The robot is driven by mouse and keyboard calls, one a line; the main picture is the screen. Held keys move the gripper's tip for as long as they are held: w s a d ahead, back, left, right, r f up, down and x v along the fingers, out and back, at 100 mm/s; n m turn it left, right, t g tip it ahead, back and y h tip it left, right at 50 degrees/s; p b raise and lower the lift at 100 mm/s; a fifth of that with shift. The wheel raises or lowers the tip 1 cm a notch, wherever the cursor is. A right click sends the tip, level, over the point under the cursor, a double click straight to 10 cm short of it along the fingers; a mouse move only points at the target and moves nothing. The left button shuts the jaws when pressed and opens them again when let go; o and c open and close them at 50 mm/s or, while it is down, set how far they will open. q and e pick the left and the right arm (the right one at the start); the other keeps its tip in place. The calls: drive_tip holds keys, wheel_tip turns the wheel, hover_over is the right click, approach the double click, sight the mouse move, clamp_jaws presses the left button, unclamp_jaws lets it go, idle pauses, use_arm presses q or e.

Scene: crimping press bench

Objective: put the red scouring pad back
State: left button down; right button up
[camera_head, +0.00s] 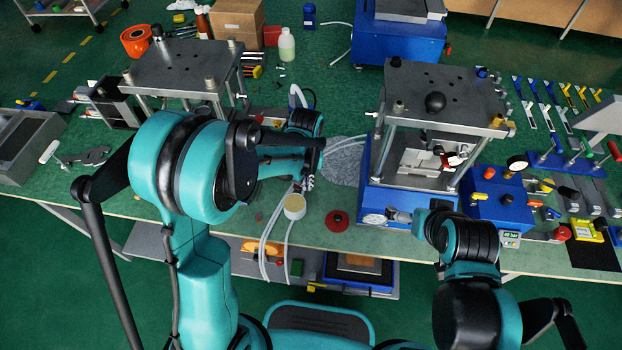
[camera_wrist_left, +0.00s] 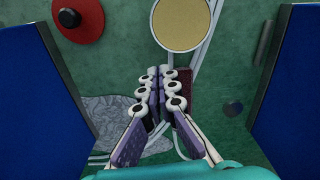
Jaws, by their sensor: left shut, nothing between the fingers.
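The red scouring pad (camera_wrist_left: 185,76) appears in the left wrist view as a dark red, rough patch beside and under my left fingertips, mostly hidden by them. I cannot make it out in the head view. My left gripper (camera_wrist_left: 160,76) is shut and empty, its fingertips together over the bench at the pad's edge. In the head view the left gripper (camera_head: 306,183) is small, between the two presses. My right gripper (camera_head: 393,215) is at the front of the blue press base, and its fingers are too small to read.
A red disc with a black knob (camera_head: 337,221) and a round beige-topped item (camera_head: 294,206) with pale hoses lie near the front edge. A crumpled grey cloth (camera_head: 345,160) lies beside the blue-based press (camera_head: 375,195). Another press (camera_head: 180,68) stands at left.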

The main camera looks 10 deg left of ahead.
sight(307, 196)
use_arm(q)
wheel_tip(307, 196, down, 5)
drive_tip(key=shift+b, duration=0.75)
drive_tip(key=shift+w+a, duration=0.15)
drive_tip(key=shift+w, duration=0.8)
drive_tip(key=shift+w+a, duration=0.1)
drive_tip(key=shift+w, duration=0.85)
